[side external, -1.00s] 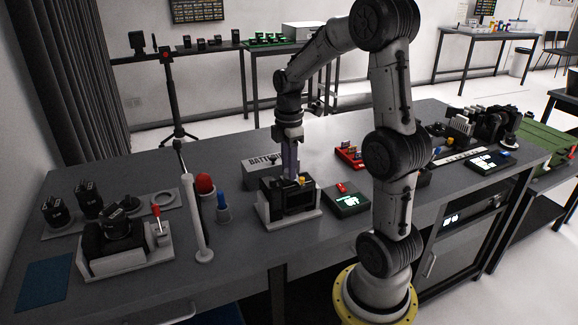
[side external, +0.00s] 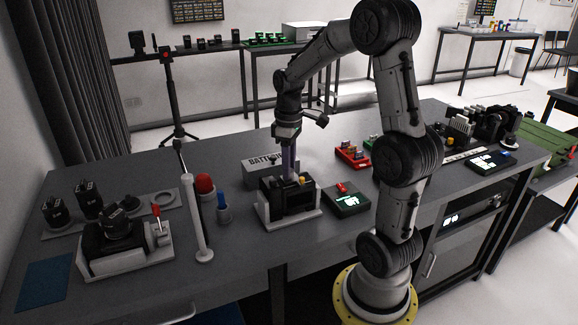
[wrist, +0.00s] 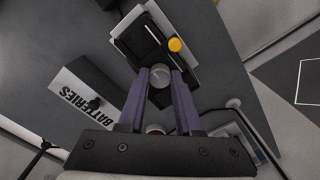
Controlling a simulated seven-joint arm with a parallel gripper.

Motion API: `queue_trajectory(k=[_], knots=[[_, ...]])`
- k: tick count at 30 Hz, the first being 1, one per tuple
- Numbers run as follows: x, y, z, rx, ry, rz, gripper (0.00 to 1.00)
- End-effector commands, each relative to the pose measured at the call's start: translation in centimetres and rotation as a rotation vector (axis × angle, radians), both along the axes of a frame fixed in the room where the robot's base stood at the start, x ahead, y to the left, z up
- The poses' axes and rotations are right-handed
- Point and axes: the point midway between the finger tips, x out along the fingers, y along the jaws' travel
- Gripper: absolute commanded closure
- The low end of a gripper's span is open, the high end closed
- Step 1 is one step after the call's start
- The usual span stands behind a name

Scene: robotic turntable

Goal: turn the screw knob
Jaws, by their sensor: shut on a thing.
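The screw knob (wrist: 158,75) is a small grey round piece on the black device, between my fingertips in the wrist view. My gripper (wrist: 160,83) has purple fingers, one on each side of the knob, and is shut on it. In the side view my gripper (side external: 289,172) points down at the top of the black device (side external: 286,197), which sits on a white base. My fingers hide the knob there. A yellow button (wrist: 175,44) is beside the knob in the wrist view; it also shows in the side view (side external: 302,181).
A box marked BATTERIES (side external: 259,172) stands close behind the device. A blue-and-red-tipped pair of objects, including a blue one (side external: 223,212), and a white post (side external: 198,225) stand left.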

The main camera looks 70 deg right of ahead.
Motion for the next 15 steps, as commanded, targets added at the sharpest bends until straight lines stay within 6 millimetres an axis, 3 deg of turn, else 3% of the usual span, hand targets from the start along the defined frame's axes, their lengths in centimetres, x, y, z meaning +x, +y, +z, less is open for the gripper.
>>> queue_trajectory(k=[15], knots=[[0.04, -0.02, 0.18, -0.002, -0.003, -0.492, 1.0]])
